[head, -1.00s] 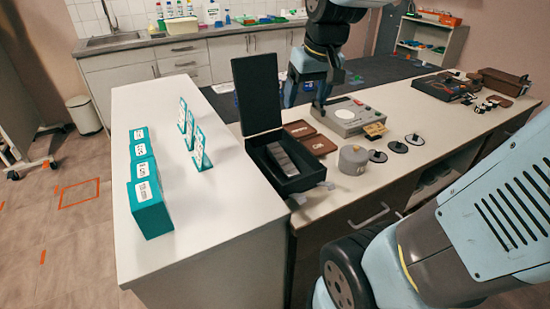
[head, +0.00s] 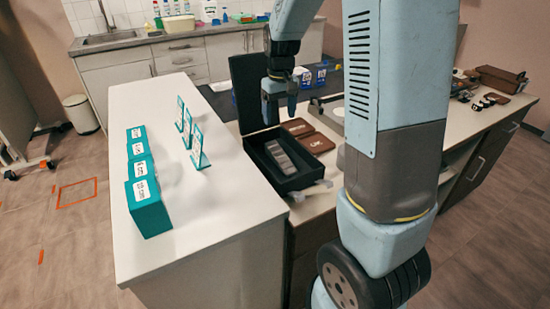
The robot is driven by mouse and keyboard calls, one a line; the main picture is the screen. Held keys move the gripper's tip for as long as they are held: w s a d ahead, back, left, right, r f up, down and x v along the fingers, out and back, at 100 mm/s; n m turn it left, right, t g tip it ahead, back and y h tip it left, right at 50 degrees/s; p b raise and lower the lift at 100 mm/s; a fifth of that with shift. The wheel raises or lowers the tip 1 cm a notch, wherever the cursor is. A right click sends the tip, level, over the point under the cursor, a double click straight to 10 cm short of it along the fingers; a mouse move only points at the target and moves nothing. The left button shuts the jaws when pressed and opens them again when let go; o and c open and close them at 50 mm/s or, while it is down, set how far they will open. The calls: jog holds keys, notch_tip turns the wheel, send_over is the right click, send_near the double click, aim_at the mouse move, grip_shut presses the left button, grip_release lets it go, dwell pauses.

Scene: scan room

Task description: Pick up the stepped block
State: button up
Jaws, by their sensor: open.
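The stepped block (head: 281,156) is grey, with a row of step-like sections. It lies inside an open black case (head: 296,181) on the bench, in the head view. The case's lid stands up behind it, partly hidden by my gripper. My gripper (head: 280,116) is open and points down. It is above the case, near its back edge and the lid, and apart from the block. Nothing shows between its fingers.
Two brown cases (head: 317,143) lie right of the black case. Teal blocks (head: 148,205) and upright teal-framed cards (head: 199,147) stand on the white counter (head: 215,215) at left. My arm hides much of the bench's middle.

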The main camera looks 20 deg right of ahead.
aim_at(278, 153)
jog(key=f, duration=1.5)
jog(key=shift+w, duration=0.4)
jog(key=shift+c, duration=0.2)
grip_shut()
